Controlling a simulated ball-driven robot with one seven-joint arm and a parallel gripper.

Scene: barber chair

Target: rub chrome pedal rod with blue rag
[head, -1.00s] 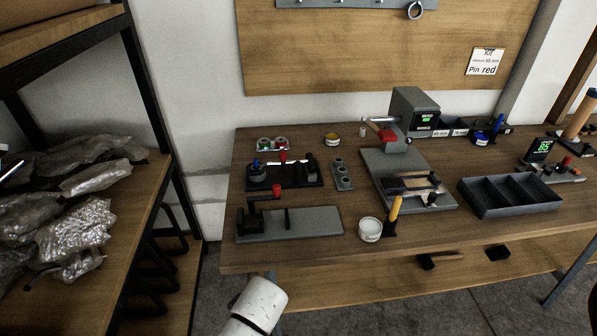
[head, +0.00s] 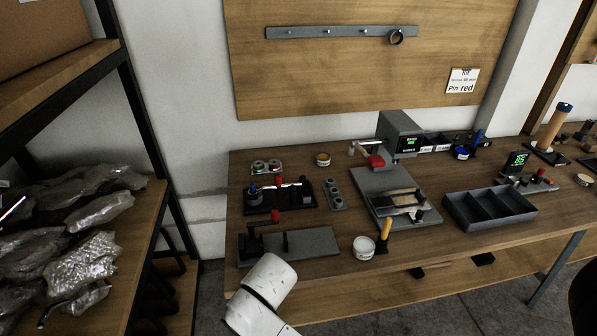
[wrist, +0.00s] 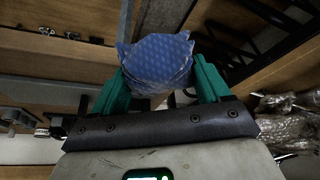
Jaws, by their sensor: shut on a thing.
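In the wrist view, my gripper (wrist: 157,82) has two green fingers shut on a folded blue rag (wrist: 158,58) with a dotted pattern. The rag bulges out beyond the fingertips. In the head view, only a white part of my arm shows at the bottom edge, in front of the bench; my gripper and the rag are out of that view. A thin shiny rod (head: 288,185) lies across the black fixture (head: 267,205) at the bench's left; I cannot tell for sure that it is the chrome pedal rod.
The wooden bench (head: 385,262) also holds a grey plate with a black clamp (head: 312,243), a white tin (head: 364,248), a grey press (head: 402,140) and a dark divided tray (head: 490,208). A shelf with plastic-wrapped bags (head: 85,250) stands at left.

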